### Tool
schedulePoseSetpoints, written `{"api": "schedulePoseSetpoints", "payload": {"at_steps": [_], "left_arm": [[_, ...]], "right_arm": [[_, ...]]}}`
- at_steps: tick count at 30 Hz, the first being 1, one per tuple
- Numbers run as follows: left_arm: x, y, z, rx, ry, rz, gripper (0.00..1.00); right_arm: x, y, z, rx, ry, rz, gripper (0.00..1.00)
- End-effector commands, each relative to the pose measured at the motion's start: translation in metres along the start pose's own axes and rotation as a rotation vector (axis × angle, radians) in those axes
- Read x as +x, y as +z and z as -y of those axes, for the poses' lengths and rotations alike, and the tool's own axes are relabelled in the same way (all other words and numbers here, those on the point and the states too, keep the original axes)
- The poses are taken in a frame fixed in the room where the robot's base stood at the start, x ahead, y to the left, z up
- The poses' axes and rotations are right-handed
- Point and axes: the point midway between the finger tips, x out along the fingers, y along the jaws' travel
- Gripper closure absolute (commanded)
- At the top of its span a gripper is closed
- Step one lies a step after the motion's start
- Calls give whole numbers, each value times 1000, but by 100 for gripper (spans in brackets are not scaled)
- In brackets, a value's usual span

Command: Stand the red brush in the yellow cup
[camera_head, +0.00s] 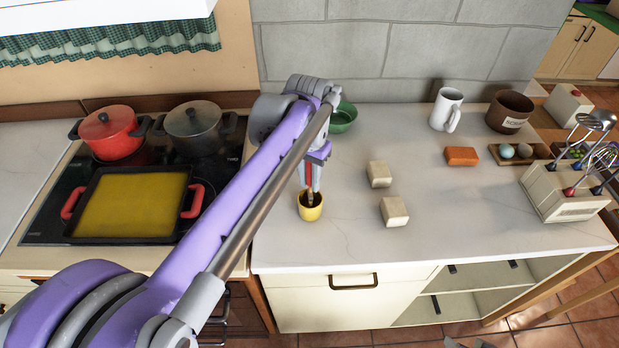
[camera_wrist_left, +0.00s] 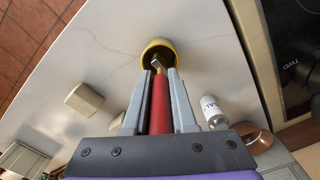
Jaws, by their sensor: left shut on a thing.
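My left gripper (camera_head: 312,182) is shut on the red brush (camera_head: 308,173), its grey fingers on either side of the red handle. The left wrist view also shows the brush (camera_wrist_left: 159,103) between the fingers, handle toward me. The yellow cup (camera_head: 311,212) stands upright on the pale worktop, directly below the gripper. The brush is roughly upright, its lower end at the dark mouth of the cup (camera_wrist_left: 159,43). I cannot tell how deep it reaches or whether it touches the cup. Grey shapes at the lower right edge may be my right gripper; its jaws are not clear.
Two cream blocks (camera_head: 379,174) lie right of the cup. A green bowl (camera_head: 345,117) stands behind my arm. A white bottle (camera_wrist_left: 213,112) shows in the wrist view. Left is a hob with a yellow-filled pan (camera_head: 131,205). The worktop front right of the cup is clear.

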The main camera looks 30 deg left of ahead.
Motion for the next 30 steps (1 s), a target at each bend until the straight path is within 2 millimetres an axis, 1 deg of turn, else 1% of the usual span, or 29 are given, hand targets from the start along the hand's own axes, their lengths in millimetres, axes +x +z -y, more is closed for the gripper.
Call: {"api": "schedulePoseSetpoints", "payload": {"at_steps": [17,26,27,29,30], "left_arm": [[5,0,0,0,0,0,100],[5,0,0,0,0,0,100],[5,0,0,0,0,0,70],[5,0,0,0,0,0,59],[5,0,0,0,0,0,52]], "right_arm": [[3,2,0,0,0,2,50],[2,2,0,0,0,2,50],[2,2,0,0,0,2,50],[2,2,0,0,0,2,50],[2,2,0,0,0,2,50]]}}
